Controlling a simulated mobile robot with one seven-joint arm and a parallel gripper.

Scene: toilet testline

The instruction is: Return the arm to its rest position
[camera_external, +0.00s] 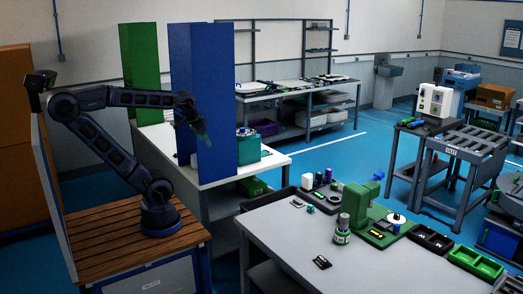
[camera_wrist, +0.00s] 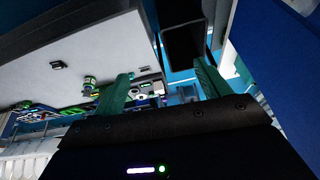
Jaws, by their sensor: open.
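My gripper (camera_external: 201,127) is raised in the external view, in front of the tall blue panel, with the arm stretched out to the right from its base. In the wrist view its two green fingers (camera_wrist: 163,88) are spread apart with nothing held between them. My arm's base stands on a wooden slatted bench (camera_external: 104,244) at the left. The gripper is well above the white table and apart from the things on it.
The blue panel (camera_external: 203,95) stands close to the gripper, with a green panel (camera_external: 140,65) behind. A teal box (camera_external: 247,147) sits on the white table (camera_external: 206,179). The grey worktable (camera_external: 290,232) at the front holds a green device (camera_external: 360,205) and several small parts. Blue floor lies between tables.

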